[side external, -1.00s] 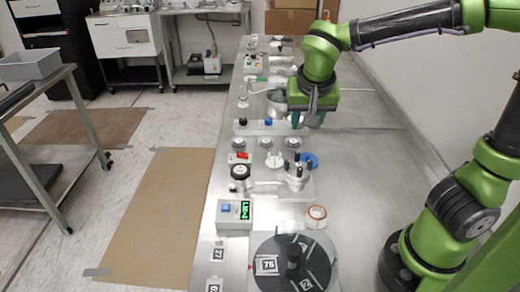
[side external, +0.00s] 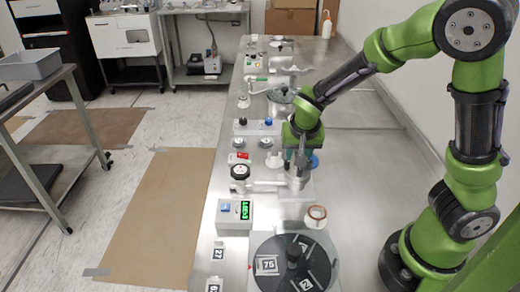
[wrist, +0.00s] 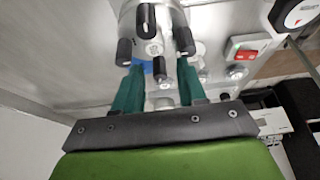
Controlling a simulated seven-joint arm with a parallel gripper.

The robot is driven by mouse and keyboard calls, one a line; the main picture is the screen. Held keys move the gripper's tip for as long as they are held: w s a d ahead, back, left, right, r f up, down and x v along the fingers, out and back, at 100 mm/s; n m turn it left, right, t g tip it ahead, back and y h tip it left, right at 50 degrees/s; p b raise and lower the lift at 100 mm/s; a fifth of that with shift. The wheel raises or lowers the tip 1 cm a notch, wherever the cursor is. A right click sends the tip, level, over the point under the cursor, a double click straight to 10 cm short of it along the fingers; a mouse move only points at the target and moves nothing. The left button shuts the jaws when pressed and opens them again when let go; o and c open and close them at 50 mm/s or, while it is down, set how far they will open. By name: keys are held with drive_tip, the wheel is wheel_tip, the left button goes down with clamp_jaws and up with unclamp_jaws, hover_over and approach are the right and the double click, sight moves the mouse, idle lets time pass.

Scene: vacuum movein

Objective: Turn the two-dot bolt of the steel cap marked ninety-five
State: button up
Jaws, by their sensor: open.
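The steel cap (side external: 296,184) stands on the bench in the side view, mostly hidden behind my gripper. In the wrist view the steel cap (wrist: 168,14) is at the top centre, with several black-handled bolts around it. One black bolt (wrist: 145,20) is on its face, one (wrist: 124,52) at its left and one (wrist: 186,40) at its right. A further small dark bolt end (wrist: 160,68) shows between my fingertips.
A red switch (wrist: 245,42) is to the right in the wrist view. A dark disc labelled 75 (side external: 320,262) lies at the front. A blue part (side external: 313,162) is just behind the gripper.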

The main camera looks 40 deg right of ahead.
clamp_jaws()
drive_tip(key=shift+n+y, duration=0.3)
drive_tip(key=shift+n, duration=0.6)
unclamp_jaws()
drive_tip(key=shift+r, duration=0.1)
drive_tip(key=v, duration=1.6)
drive_tip(key=shift+s+r, duration=0.25)
drive_tip(key=shift+s, duration=0.1)
drive_tip(key=shift+a, duration=0.1)
drive_tip(key=shift+c, duration=0.3)
